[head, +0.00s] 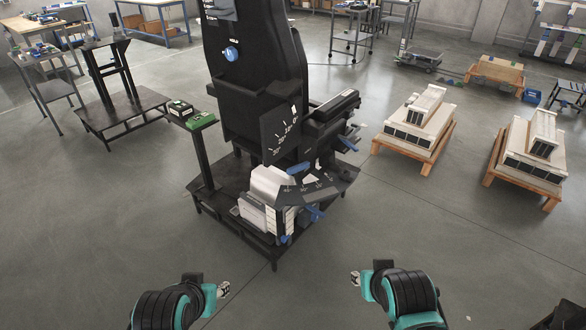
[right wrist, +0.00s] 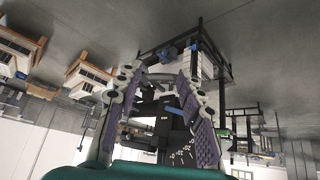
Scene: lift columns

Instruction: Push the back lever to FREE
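A tall black seat (head: 258,75) stands upright on a dark platform, its back carrying a blue knob or lever (head: 232,53) below small white lettering too small to read surely. Other blue handles sit lower: one by the angle-marked plate (head: 298,168), one at the right side (head: 348,143), one near the curved scale (head: 314,213). I cannot tell for sure which is the back lever. My left gripper (head: 224,289) and right gripper (head: 355,278) are in front of the platform, apart from it. In the right wrist view the right gripper's fingers (right wrist: 160,88) are spread with nothing between them.
A post with a green-topped pad (head: 200,120) stands left of the seat. Wooden pallets with stacked pale blocks (head: 415,125) (head: 533,150) stand at right. A dark stand (head: 122,110) and workbenches are at the back left. The floor between me and the platform is clear.

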